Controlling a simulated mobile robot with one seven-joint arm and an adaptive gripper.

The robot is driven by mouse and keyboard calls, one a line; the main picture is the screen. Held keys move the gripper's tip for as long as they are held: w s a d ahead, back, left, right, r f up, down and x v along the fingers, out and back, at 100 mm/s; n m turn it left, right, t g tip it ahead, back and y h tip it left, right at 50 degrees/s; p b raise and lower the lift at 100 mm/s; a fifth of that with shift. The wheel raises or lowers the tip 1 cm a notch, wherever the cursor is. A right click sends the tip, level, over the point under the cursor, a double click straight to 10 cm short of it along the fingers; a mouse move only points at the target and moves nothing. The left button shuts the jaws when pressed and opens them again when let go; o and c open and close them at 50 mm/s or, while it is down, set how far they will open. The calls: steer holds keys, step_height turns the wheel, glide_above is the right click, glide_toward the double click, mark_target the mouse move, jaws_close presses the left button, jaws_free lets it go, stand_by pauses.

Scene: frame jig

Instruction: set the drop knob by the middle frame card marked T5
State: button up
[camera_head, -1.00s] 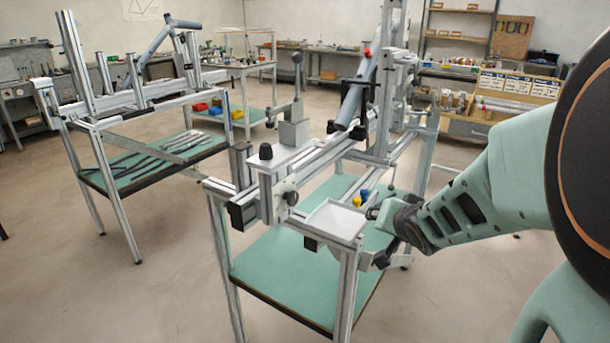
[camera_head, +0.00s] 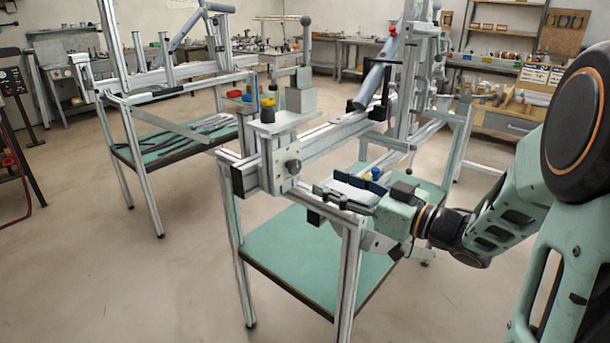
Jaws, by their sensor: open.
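The frame jig (camera_head: 335,137) stands in the middle, built of aluminium rails on a legged stand. A black knob (camera_head: 267,115) sits upright on its top plate. Another black knob (camera_head: 293,166) is on the side face of the rail block. I cannot tell from looks alone which is the drop knob. White cards (camera_head: 540,75) show on the bench at the back right; their marks are too small to read, so T5 cannot be picked out. My gripper (camera_head: 322,198) is open and empty, pointing left over the pale tray (camera_head: 352,191), right of and below the side knob.
The jig's green lower shelf (camera_head: 290,255) is bare. A second jig stand (camera_head: 150,100) is at the left, with dark bars on its shelf. Open floor lies between the stands.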

mark_target(297, 169)
steer(key=b+x, duration=0.1)
steer(key=x, duration=0.8)
steer(key=shift+c, duration=0.6)
steer(key=c, duration=1)
